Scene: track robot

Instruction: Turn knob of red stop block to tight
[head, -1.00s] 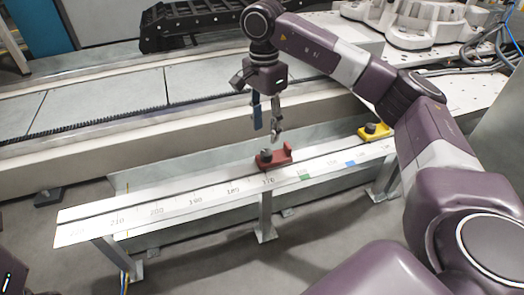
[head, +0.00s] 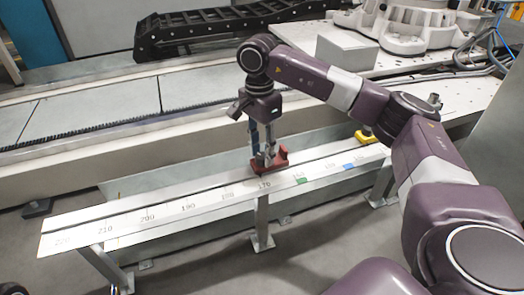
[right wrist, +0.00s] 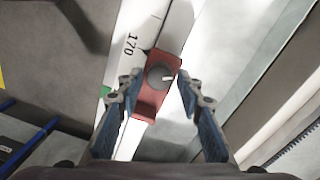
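The red stop block (head: 281,158) sits on the measuring rail (head: 105,226) near the 170 mark. It also shows in the right wrist view (right wrist: 148,106), with its round dark grey knob (right wrist: 158,76) on top. My right gripper (head: 262,160) points down at the block and hides the knob in the head view. In the right wrist view my right gripper (right wrist: 158,88) is open, with one finger on each side of the knob. Gaps show between the fingers and the knob, and nothing is held. My left gripper is not in view.
A yellow stop block (head: 365,137) sits further right on the rail, past green (head: 300,181) and blue (head: 349,166) marks. A long machine bed (head: 100,160) runs behind the rail. The rail left of the red block is clear.

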